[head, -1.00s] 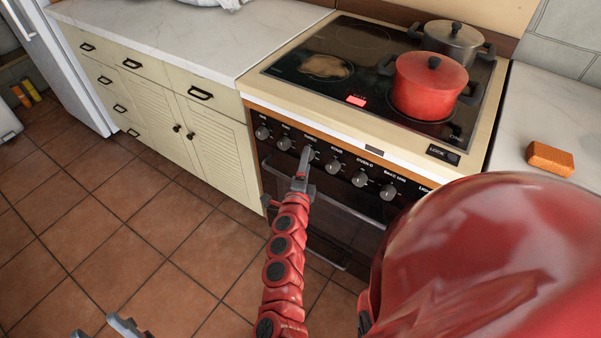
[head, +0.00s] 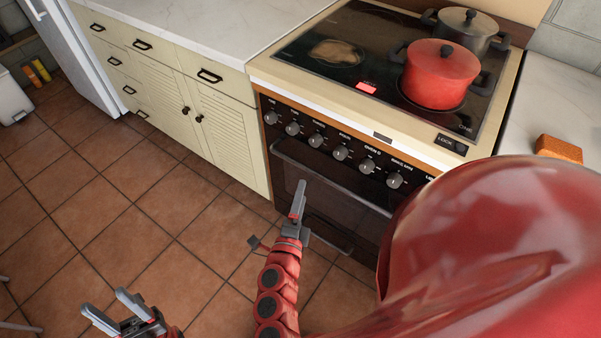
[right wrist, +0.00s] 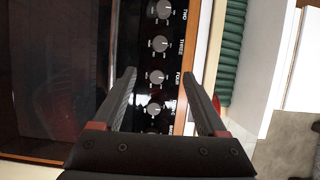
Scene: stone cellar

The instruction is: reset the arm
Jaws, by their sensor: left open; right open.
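My right arm, red and jointed, reaches up from the bottom middle of the head view. Its gripper (head: 298,202) is seen nearly edge-on in front of the oven door, below the row of knobs. In the right wrist view my right gripper (right wrist: 161,76) has its two fingers spread, with nothing held; the stove knobs show beyond and between them. My left gripper (head: 105,303) is low at the left of the head view, fingers apart and empty, over the tiled floor.
The stove's control panel (head: 329,141) and oven door (head: 330,180) stand close ahead. A red pot (head: 437,77) and a grey pot (head: 467,28) sit on the cooktop. An orange sponge (head: 558,149) lies on the right counter. Cream cabinets (head: 160,85) stand left; the tiled floor (head: 120,190) there is clear.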

